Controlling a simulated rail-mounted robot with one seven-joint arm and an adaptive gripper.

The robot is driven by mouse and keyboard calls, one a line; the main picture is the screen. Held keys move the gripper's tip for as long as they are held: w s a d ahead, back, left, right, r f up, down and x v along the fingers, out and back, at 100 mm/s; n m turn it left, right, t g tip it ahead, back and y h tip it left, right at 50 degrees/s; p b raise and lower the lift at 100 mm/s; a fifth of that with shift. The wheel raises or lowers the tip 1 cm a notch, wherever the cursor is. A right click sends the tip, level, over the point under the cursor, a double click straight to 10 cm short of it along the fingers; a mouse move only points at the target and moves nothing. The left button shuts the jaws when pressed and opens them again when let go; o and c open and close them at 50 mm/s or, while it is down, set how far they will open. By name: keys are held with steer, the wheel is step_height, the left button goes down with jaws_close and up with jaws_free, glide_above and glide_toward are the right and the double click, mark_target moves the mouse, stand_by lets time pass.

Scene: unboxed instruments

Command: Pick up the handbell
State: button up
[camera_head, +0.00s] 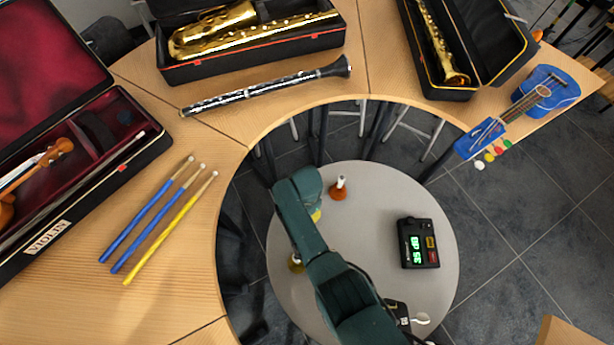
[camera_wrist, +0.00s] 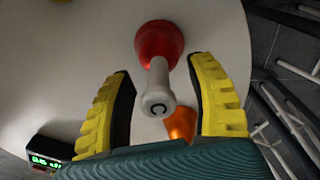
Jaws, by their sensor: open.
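A red handbell (camera_wrist: 158,42) with a pale handle marked "C" shows in the wrist view. Its handle points back toward my gripper (camera_wrist: 162,68), whose yellow fingers are open on both sides of it, with visible gaps. An orange handbell (camera_wrist: 181,124) lies lower, partly hidden behind the handle and right finger. This orange bell appears to be the one standing upright on the round table in the head view (camera_head: 338,190). There my gripper (camera_head: 316,214) is mostly hidden by my arm, and the red bell is not visible. A yellowish bell (camera_head: 295,264) is partly hidden beside my arm.
The round grey table (camera_head: 370,180) also holds a black device with a green display (camera_head: 418,243). A curved wooden table (camera_head: 225,120) surrounds it with instrument cases, a clarinet (camera_head: 268,86), drumsticks (camera_head: 160,222) and a blue ukulele (camera_head: 540,90). Table space right of the orange bell is clear.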

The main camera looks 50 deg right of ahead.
step_height(320, 180, down, 3)
steer(key=shift+r+b, duration=0.2)
steer(key=shift+b, duration=0.35)
steer(key=shift+r, duration=0.15)
jaws_close()
